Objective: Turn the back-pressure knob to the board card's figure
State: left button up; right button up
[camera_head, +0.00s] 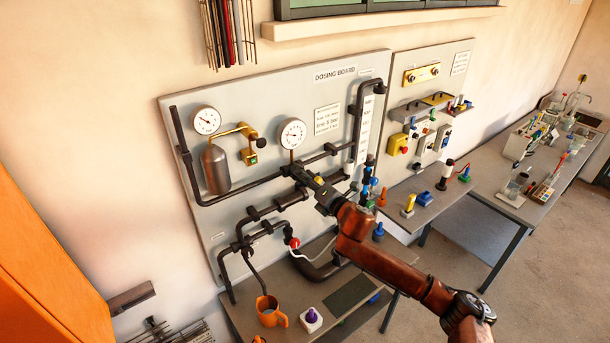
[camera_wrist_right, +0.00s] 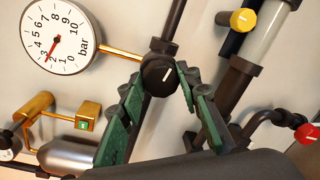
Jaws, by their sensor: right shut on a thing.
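The back-pressure knob (camera_wrist_right: 160,70) is dark and round with a white mark, below and right of a pressure gauge (camera_wrist_right: 58,36) in the right wrist view. My right gripper (camera_wrist_right: 157,84) has its green-padded fingers on either side of the knob, shut on it. In the head view my right gripper (camera_head: 303,180) reaches the pipework below the same gauge (camera_head: 292,134) and hides most of the knob. The gauge's red needle points near the 2 and 3. The board card (camera_head: 327,118) hangs right of the gauge; its print is too small to read surely. My left gripper is out of view.
Dark pipes cross the dosing board (camera_head: 260,92) around the knob. A second gauge (camera_head: 206,120) and a grey cylinder (camera_head: 216,168) are at left. A red valve knob (camera_head: 294,243) and orange mug (camera_head: 268,308) are below. The bench at right holds many small items.

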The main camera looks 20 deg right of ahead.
jog(key=m+p, duration=0.2)
jog(key=m, duration=0.6)
jog(key=m+y+p, duration=0.1)
jog(key=m+p, duration=0.1)
jog(key=m, duration=0.6)
jog(key=shift+w+d+f+g+y, duration=0.1)
jog(key=shift+d+f+g+y, duration=0.1)
jog(key=shift+g+y, duration=0.1)
jog(key=shift+m, duration=0.3)
jog(key=o, duration=1.1)
jog(key=shift+o, duration=0.3)
jog(key=v, duration=1.2)
